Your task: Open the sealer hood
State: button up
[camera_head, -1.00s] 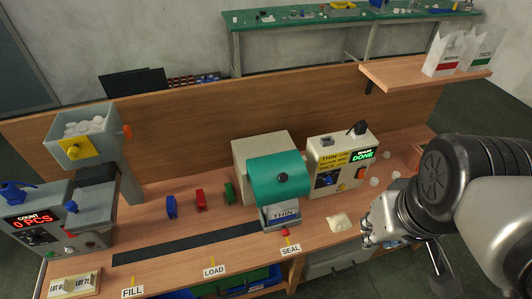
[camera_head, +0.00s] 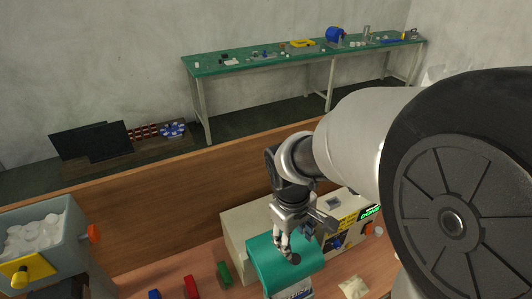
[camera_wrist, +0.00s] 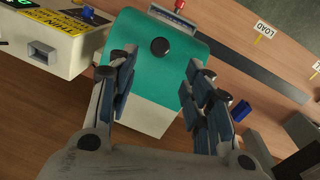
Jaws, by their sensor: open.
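The sealer is a cream box (camera_head: 236,232) with a teal hood (camera_head: 262,268) on its front and a round black knob (camera_head: 295,258) on the hood. The wrist view also shows the hood (camera_wrist: 130,48), the knob (camera_wrist: 160,46) and the cream body (camera_wrist: 150,112). My gripper (camera_head: 284,248) is over the hood, close to the knob. In the wrist view, my gripper (camera_wrist: 155,68) has its fingers spread wide, with nothing between them, and the knob lies beyond the fingertips. I cannot tell whether a finger touches the hood.
A control box (camera_head: 350,228) with a lit green display stands right of the sealer. Red (camera_head: 191,286) and green (camera_head: 224,273) parts stand to the left. A wooden back panel (camera_head: 160,205) runs behind.

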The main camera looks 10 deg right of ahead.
aim_at(295, 257)
jog(key=f+b, duration=0.1)
jog(key=f, duration=0.2)
jog(key=f+b, duration=0.1)
jog(key=f, duration=0.2)
jog(key=d+f+b, duration=0.1)
jog(key=f, duration=0.3)
jog(key=shift+w+f, duration=0.1)
jog(key=shift+w, duration=0.2)
grip_shut()
